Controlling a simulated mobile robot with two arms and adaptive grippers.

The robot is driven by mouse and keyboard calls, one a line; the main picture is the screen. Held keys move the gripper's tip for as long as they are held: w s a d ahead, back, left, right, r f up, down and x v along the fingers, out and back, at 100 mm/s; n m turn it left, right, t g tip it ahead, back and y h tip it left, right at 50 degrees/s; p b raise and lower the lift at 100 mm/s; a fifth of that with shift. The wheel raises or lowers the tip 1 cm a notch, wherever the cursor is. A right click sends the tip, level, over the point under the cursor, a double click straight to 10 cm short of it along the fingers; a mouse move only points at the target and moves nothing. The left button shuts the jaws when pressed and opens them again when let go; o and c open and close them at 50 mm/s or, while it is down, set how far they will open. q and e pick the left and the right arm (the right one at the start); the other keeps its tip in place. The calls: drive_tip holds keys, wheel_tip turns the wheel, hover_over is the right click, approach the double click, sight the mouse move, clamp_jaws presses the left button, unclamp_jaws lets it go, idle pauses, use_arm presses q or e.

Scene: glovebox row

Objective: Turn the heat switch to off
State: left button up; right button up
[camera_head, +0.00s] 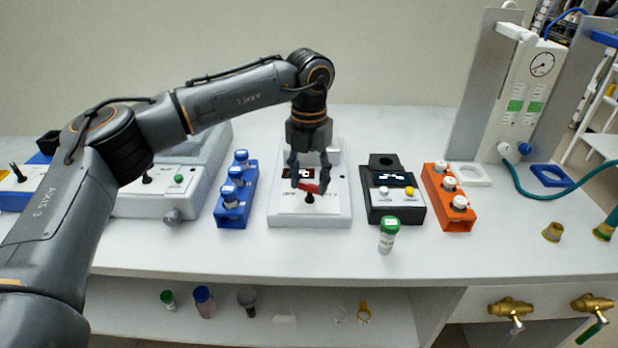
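The heat switch (309,188) has a red lever on a dark round base, on the front of a white box (279,215) in the middle of the bench. An "OFF" label shows to its left; the label to its right is partly unreadable. A small dark display behind the switch is partly covered by my gripper. My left gripper (310,181) points down over the box, with its fingers apart on either side of the red lever. I cannot tell whether a finger touches the lever. My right gripper is not in view.
A blue vial rack (235,206) stands left of the box. A black device (393,205) and an orange rack (448,208) stand to its right. A green-capped vial (388,236) stands near the front edge. The bench (300,257) in front of the box is clear.

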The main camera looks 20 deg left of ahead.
sight(309, 184)
use_arm(q)
drive_tip(key=o, duration=0.4)
wheel_tip(309, 184, up, 12)
idle(0.5)
idle(0.7)
